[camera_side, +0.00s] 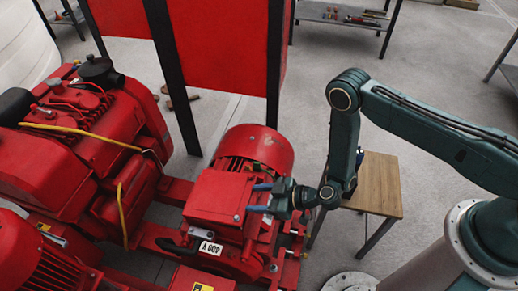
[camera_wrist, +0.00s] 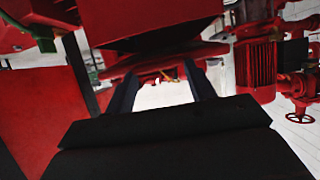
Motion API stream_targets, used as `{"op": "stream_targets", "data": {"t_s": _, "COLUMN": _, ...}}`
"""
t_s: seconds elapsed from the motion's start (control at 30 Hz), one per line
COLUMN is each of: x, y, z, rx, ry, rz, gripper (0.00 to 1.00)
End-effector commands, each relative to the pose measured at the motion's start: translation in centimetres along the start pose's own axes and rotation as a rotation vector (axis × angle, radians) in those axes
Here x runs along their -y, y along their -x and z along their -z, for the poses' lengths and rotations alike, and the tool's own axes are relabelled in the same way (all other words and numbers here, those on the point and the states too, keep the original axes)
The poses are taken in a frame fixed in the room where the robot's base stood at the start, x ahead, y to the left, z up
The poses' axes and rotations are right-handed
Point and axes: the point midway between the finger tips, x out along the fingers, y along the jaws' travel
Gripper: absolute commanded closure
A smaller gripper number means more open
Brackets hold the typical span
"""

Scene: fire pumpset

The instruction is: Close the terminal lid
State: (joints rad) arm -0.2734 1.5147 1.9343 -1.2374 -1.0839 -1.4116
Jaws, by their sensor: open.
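The red terminal box (camera_side: 218,194) sits on the side of the red motor in the middle of the side view. Its top panel looks like the lid, but I cannot tell how far open it is. My gripper (camera_side: 259,198) is at the right edge of the box, its two blue-tipped fingers apart and pointing left towards it. I cannot tell whether they touch it. In the wrist view my gripper (camera_wrist: 163,82) is open with nothing between its fingers. A large red surface (camera_wrist: 150,22) lies just beyond and above them; I cannot tell if it is the lid.
The red engine (camera_side: 75,130) with yellow hoses stands at left. A red control panel (camera_side: 230,35) on dark legs stands behind the motor. A small wooden table (camera_side: 375,185) stands to the right, under my arm. A red valve wheel (camera_wrist: 299,118) shows at right in the wrist view.

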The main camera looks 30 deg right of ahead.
Motion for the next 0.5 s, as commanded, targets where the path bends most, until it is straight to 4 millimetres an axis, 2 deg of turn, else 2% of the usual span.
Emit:
{"op": "stream_targets", "data": {"t_s": 0.03, "x": 0.2, "y": -0.9, "z": 1.7, "rx": -0.044, "ry": 0.019, "rz": 0.014, "gripper": 0.27}}
{"op": "stream_targets", "data": {"t_s": 0.27, "x": 0.2, "y": 0.0, "z": 1.4, "rx": -0.036, "ry": 0.014, "rz": 0.013, "gripper": 0.26}}
{"op": "stream_targets", "data": {"t_s": 0.5, "x": 0.1, "y": 2.1, "z": 0.5, "rx": -0.013, "ry": 0.003, "rz": 0.007, "gripper": 0.24}}
